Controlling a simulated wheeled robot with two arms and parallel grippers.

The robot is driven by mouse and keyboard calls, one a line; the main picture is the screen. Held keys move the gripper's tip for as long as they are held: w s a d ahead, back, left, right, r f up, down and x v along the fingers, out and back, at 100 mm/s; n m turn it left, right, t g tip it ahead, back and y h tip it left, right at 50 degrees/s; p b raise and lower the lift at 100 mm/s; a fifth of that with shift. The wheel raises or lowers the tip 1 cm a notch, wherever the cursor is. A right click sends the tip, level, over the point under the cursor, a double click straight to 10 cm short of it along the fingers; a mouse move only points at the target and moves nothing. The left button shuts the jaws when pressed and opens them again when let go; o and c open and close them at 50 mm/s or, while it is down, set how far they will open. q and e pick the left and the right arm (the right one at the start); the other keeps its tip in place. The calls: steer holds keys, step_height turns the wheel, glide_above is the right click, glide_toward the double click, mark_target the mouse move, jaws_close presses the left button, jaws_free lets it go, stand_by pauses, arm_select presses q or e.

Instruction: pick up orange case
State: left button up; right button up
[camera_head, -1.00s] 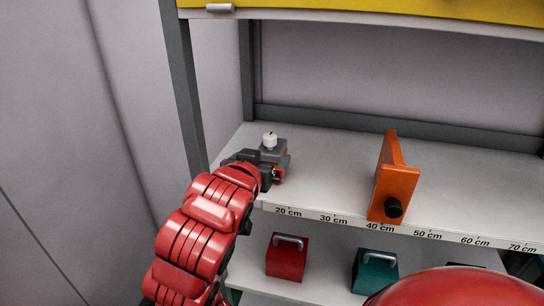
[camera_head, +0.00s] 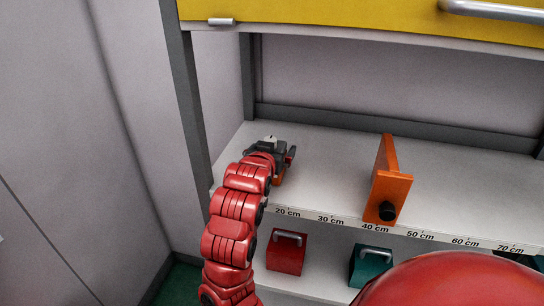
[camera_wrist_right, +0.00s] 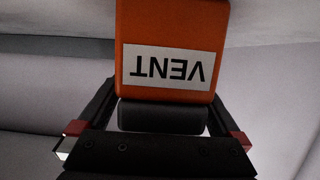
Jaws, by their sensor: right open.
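The orange case shows large in the right wrist view (camera_wrist_right: 170,25), with a white label reading VENT upside down and a dark grey handle (camera_wrist_right: 162,117) below it. My right gripper (camera_wrist_right: 162,105) is open, with one finger at each side of the handle.
An orange upright block (camera_head: 390,185) with a black knob stands right on the marked shelf (camera_head: 335,165). Red (camera_head: 286,254) and teal (camera_head: 371,267) boxes with handles sit below. A yellow front (camera_head: 350,18) hangs above. A grey post (camera_head: 185,100) is at left. The shelf between gripper and block is clear.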

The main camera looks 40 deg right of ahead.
steer(key=shift+w+d+f, duration=0.15)
steer(key=shift+d, duration=0.05)
steer(key=c, duration=1.4)
steer(key=shift+r, duration=0.2)
